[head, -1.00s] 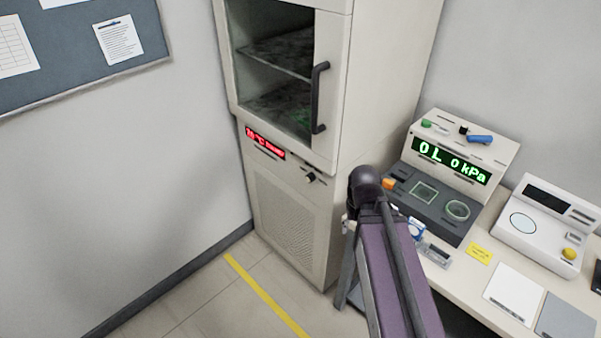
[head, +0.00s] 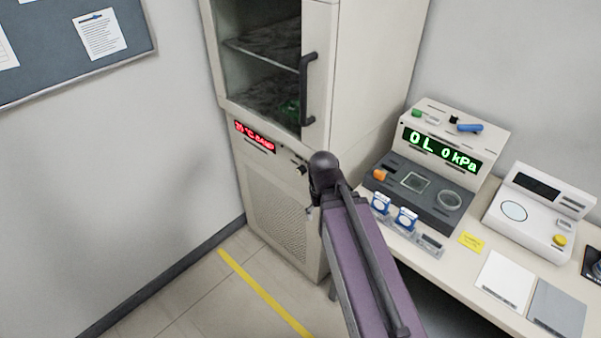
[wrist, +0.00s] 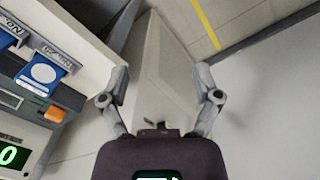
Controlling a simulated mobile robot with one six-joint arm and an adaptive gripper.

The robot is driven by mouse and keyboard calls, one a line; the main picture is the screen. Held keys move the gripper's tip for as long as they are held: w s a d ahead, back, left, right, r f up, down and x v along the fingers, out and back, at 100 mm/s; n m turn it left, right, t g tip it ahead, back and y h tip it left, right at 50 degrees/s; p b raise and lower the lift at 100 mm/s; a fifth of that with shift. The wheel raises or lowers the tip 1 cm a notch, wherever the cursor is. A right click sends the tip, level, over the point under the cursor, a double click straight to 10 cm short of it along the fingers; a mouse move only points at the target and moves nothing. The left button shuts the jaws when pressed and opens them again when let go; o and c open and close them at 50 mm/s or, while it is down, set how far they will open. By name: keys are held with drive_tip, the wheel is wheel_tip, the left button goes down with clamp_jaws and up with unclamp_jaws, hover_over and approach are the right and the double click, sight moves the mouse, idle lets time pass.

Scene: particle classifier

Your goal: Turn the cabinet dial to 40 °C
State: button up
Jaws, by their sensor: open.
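The beige cabinet (head: 275,215) has a glass door and a lit red temperature display (head: 254,137) below it. The display shows °C, but its digits are too small to read surely. The small black dial (head: 301,168) is on the front panel to the right of the display, just left of my arm's dark end joint. Its setting cannot be read. In the wrist view my gripper (wrist: 162,78) is open and empty, with the cabinet (wrist: 160,65) between and beyond its fingers. In the head view the gripper is mostly hidden by my arm.
A bench (head: 440,265) right of the cabinet holds a control box (head: 455,145) with a green display, blue-and-white items (head: 405,218) and a white instrument (head: 540,220). The door handle (head: 307,90) sticks out above the dial. Open floor with a yellow line (head: 262,290) lies in front.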

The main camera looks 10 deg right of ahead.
drive_tip(key=w+f+n+t+h+b, duration=0.1)
drive_tip(key=w+f+n+h+b, duration=0.3)
drive_tip(key=w+f+n+b, duration=0.3)
drive_tip(key=n+t+h+b, duration=1)
drive_tip(key=n+b, duration=0.6)
drive_tip(key=b, duration=0.6)
approach(299, 172)
drive_tip(key=v, duration=0.3)
drive_tip(key=shift+w+a+f, duration=0.1)
drive_tip(key=shift+a, duration=0.15)
drive_tip(key=shift+d, duration=0.1)
drive_tip(key=x, duration=1.3)
drive_tip(key=shift+w+d, duration=0.15)
drive_tip(key=shift+d, duration=0.15)
clamp_jaws()
